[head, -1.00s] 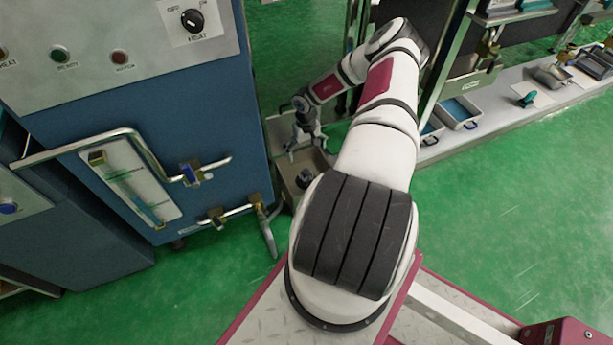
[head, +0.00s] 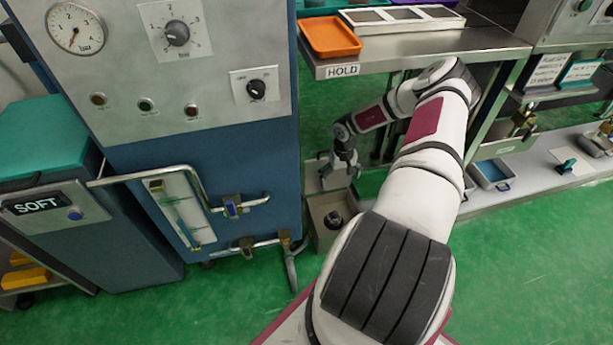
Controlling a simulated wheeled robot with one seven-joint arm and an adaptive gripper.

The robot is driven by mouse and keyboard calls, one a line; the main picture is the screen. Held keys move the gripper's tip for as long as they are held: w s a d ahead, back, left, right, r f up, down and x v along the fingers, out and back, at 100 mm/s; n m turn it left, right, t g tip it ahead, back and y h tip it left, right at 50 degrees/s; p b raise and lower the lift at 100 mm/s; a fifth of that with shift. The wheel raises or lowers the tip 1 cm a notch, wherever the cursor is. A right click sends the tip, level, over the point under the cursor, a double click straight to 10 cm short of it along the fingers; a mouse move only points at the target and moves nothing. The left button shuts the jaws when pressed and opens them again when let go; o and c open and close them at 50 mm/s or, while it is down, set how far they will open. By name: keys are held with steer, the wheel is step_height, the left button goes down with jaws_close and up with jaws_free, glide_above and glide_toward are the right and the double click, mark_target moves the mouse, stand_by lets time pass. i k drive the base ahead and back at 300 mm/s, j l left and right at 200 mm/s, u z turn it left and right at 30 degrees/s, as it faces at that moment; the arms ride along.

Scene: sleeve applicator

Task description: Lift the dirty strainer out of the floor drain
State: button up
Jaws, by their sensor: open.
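A small dark round thing (head: 333,219), which looks like the strainer, sits inside a grey open-topped box (head: 318,240) low at the floor, beside the blue machine. This box appears to be the floor drain. How dirty the strainer is cannot be seen at this size. My gripper (head: 339,178) is open and empty, pointing down. In the picture its fingertips are just above the strainer and apart from it. The exact height between them cannot be told.
The blue machine (head: 225,160) with pipes and valves (head: 285,240) stands close on the left. A steel shelf (head: 430,47) holding an orange tray (head: 331,37) is beyond my arm. A low bench (head: 540,173) with a tray runs right. Green floor (head: 530,250) is clear at right.

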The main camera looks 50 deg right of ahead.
mark_target(335, 217)
steer(key=k, duration=1)
